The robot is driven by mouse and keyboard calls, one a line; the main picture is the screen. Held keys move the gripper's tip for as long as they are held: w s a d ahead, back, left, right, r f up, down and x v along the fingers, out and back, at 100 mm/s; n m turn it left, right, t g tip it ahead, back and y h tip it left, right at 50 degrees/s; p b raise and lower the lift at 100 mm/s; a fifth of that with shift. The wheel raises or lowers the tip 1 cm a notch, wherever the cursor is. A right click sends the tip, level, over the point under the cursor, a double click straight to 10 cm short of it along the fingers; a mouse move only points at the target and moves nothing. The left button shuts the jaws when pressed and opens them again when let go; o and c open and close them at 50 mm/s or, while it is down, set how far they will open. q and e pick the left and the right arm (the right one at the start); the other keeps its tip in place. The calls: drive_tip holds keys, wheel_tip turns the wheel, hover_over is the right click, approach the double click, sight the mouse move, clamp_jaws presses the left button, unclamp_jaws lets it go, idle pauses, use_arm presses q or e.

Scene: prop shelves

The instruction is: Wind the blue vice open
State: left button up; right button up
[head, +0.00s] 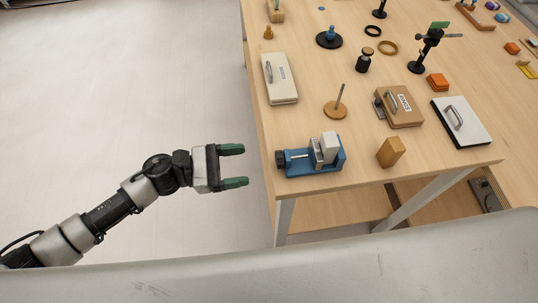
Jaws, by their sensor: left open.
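The blue vice (318,168) sits near the front left corner of the wooden table. It has a blue base, grey jaw blocks and a bar, with a dark knob (280,159) at its left end. A pale grey block (330,145) stands at the jaws; I cannot tell whether it is clamped. My left gripper (241,166) is open and empty, with green fingertips pointing right. It is left of the table edge, apart from the knob and level with it in the picture. My right gripper is not in view.
A tan wooden block (391,151) stands right of the vice. A wooden disc with a peg (336,109) is behind it. A cream case (280,77), a brown case (399,107) and a white panel with a handle (461,121) lie farther around. Floor left of the table is clear.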

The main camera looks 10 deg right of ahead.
sight(276, 160)
use_arm(q)
drive_tip(key=d+p, duration=0.1)
drive_tip(key=d, duration=0.5)
drive_tip(key=shift+w+d+r+p, duration=0.1)
drive_tip(key=shift+d+r+p, duration=0.05)
drive_tip(key=shift+p, duration=0.2)
drive_tip(key=shift+d, duration=0.6)
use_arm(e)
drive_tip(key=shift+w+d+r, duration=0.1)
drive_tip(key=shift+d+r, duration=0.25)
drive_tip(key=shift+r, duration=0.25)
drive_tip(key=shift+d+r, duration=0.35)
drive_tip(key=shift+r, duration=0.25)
use_arm(q)
drive_tip(key=c, duration=0.9)
drive_tip(key=shift+f+n, duration=0.25)
drive_tip(key=shift+n, duration=0.35)
drive_tip(key=shift+r+n+b, duration=0.15)
drive_tip(key=shift+n+b, duration=0.15)
drive_tip(key=shift+n, duration=0.6)
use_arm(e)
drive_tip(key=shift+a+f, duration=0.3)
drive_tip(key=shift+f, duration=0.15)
use_arm(q)
drive_tip(key=o, duration=0.8)
drive_tip(key=shift+o, duration=0.5)
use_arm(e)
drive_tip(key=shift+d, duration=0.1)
